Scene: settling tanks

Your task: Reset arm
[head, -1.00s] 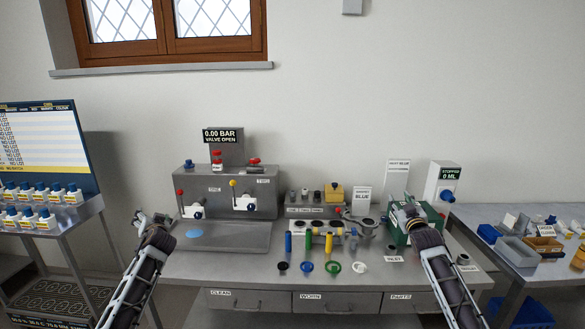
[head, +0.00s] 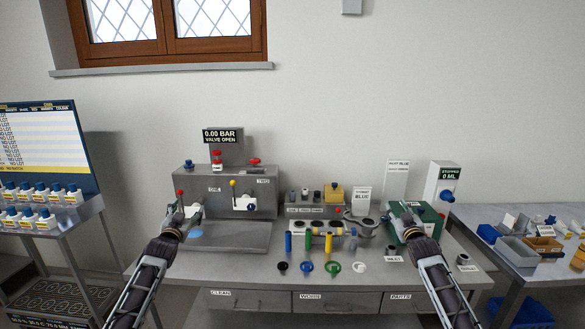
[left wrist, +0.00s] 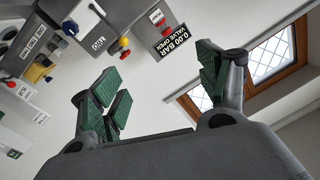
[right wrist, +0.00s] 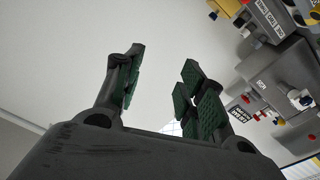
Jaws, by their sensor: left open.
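My left gripper (head: 177,217) is in front of the left end of the grey valve panel (head: 215,180), near its red-knobbed lever. In the left wrist view its green-padded fingers (left wrist: 155,90) stand wide apart with nothing between them.
Several coloured tools (head: 308,242) and rings lie at the bench middle. A blue disc (head: 196,234) lies on the metal tray (head: 235,237). A bottle rack (head: 45,205) stands left; a side table (head: 480,217) with bins stands right. The air above the bench is clear.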

